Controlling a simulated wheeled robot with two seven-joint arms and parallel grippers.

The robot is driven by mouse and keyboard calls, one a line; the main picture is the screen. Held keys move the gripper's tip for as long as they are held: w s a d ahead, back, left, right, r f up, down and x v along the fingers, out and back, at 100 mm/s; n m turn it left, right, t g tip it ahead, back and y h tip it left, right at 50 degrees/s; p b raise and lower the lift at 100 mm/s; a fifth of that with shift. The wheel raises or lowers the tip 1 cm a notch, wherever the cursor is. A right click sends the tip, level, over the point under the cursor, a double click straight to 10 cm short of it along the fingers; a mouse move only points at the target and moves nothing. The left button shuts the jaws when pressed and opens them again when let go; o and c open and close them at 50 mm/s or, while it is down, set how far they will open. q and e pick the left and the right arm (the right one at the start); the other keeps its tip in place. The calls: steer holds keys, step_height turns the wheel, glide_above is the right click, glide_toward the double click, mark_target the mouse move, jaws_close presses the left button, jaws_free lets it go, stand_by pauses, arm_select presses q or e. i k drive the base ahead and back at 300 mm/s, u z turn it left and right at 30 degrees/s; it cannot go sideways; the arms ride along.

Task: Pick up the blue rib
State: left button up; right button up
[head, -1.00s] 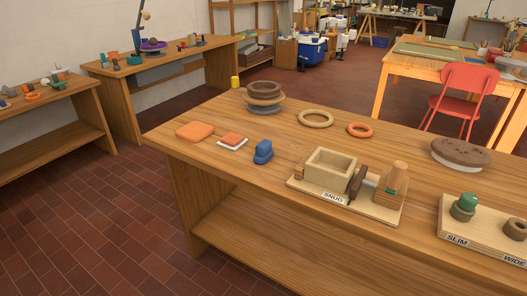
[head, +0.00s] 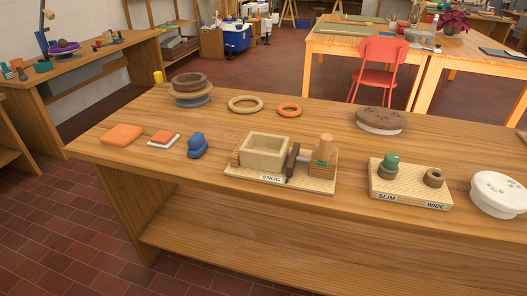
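A small blue piece (head: 197,146) lies on the near wooden table, left of the middle. It has a raised, stepped top and a wider base, and it is the only clearly blue thing on this tabletop that could be the blue rib. It stands between a white and orange stack of flat pieces and the wooden board marked SNUG. Nothing touches it that I can see. Neither of my grippers shows in the head view.
The near table (head: 140,198) also bears an orange block (head: 122,135), a flat orange-and-white stack (head: 163,139), the SNUG board (head: 236,171) with an open box, a SLIM/WIDE board (head: 410,190), rings and round discs. Bare wood lies in front of the blue piece.

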mark_target(198, 146)
steer(key=k, duration=0.5)
steer(key=z, duration=1.35)
steer(key=i, duration=1.2)
steer(key=u, duration=1.55)
